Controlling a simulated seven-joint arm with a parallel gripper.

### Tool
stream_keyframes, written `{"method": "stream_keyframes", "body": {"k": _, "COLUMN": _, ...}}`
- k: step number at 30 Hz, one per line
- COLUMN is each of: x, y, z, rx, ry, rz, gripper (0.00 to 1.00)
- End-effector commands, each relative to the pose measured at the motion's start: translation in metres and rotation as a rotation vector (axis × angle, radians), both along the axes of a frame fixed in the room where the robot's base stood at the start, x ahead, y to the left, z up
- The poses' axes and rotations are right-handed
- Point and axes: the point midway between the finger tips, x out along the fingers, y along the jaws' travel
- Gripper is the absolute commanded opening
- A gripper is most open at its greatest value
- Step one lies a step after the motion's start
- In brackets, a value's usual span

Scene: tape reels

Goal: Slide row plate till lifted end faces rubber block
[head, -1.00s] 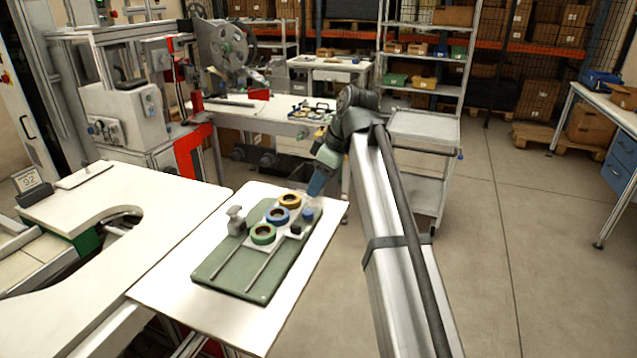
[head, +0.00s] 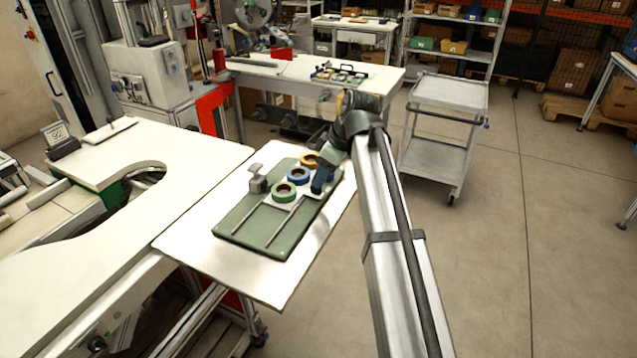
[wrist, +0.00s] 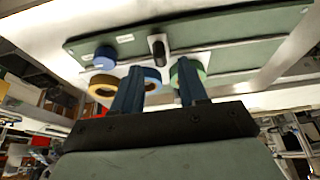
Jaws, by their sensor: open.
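The pale row plate (head: 283,206) lies on the green board, under a green reel (head: 275,196), a blue reel (head: 291,179) and a yellow reel (head: 305,158). My gripper (head: 319,185) is low over the plate's right side, beside the reels. In the wrist view its open fingers (wrist: 159,68) point at the reels and nothing shows clamped between them. The lifted end is not clear.
The green board (head: 240,222) has two thin rails and lies on a white table (head: 270,285). A curved white worktop (head: 95,215) adjoins on the left. A grey cart (head: 445,92) stands behind on the right.

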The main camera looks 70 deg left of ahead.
Motion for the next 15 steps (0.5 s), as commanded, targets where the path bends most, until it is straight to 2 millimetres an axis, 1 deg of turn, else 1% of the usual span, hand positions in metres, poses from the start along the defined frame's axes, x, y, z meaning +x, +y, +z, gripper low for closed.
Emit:
{"method": "stream_keyframes", "body": {"k": 1, "x": -0.003, "y": 0.002, "z": -0.008, "rx": -0.002, "ry": 0.001, "rz": 0.001, "gripper": 0.43}}
{"method": "stream_keyframes", "body": {"k": 6, "x": -0.008, "y": 0.007, "z": -0.025, "rx": -0.001, "ry": 0.001, "rz": 0.0, "gripper": 0.43}}
{"method": "stream_keyframes", "body": {"k": 10, "x": -0.01, "y": 0.009, "z": -0.033, "rx": -0.001, "ry": 0.001, "rz": 0.0, "gripper": 0.43}}
{"method": "stream_keyframes", "body": {"k": 15, "x": -0.011, "y": 0.01, "z": -0.036, "rx": 0.0, "ry": 0.0, "rz": 0.0, "gripper": 0.43}}
